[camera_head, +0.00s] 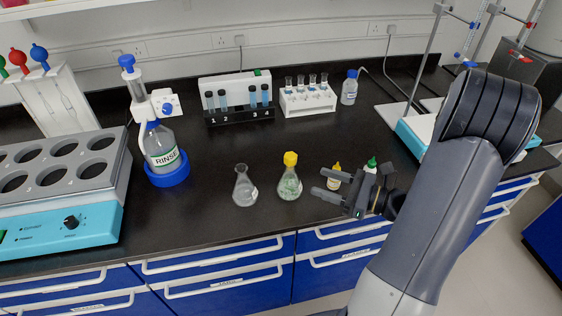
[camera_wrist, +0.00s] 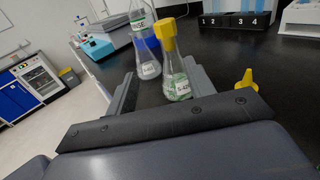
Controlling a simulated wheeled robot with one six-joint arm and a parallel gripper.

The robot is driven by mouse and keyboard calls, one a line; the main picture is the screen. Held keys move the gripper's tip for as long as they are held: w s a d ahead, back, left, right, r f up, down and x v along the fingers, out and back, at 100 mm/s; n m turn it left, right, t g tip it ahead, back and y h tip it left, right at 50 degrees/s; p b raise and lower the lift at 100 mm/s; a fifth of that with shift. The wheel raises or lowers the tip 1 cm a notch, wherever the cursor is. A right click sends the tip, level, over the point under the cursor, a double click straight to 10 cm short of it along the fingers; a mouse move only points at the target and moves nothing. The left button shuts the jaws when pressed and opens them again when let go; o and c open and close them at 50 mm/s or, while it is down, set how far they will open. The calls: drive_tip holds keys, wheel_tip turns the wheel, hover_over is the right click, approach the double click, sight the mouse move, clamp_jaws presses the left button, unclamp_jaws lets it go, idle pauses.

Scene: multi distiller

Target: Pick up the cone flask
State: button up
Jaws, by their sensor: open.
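Two cone flasks stand upright on the black bench. One is clear and open-topped (camera_head: 243,191). The other has a yellow cap and greenish contents (camera_head: 290,187). In the wrist view, the yellow-capped flask (camera_wrist: 176,83) is nearer and appears between the finger lines. The clear flask (camera_wrist: 147,66) shows behind it, to its left. My gripper (camera_head: 320,182) is open and empty, to the right of the yellow-capped flask and apart from it, with its fingers pointing left toward it. The open fingers also show in the wrist view (camera_wrist: 158,72).
Small bottles with a yellow cap (camera_head: 336,168) and a green cap (camera_head: 371,165) stand close by my gripper. A rinse bottle (camera_head: 163,150), a vial rack (camera_head: 238,113) and a white tube rack (camera_head: 306,102) stand behind.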

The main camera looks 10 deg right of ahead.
sight(295, 167)
drive_tip(key=shift+m+t, duration=0.3)
drive_tip(key=shift+t, duration=0.1)
drive_tip(key=shift+w+d+p+x, duration=0.15)
drive_tip(key=shift+p+x, duration=0.2)
drive_tip(key=shift+x, duration=1.45)
drive_tip(key=shift+w+d+p+x, duration=0.15)
drive_tip(key=shift+p+x, duration=0.25)
drive_tip(key=shift+x, duration=1.35)
drive_tip(key=shift+w+d+p+x, duration=0.15)
drive_tip(key=shift+p+x, duration=0.2)
drive_tip(key=shift+x, duration=1.45)
clamp_jaws()
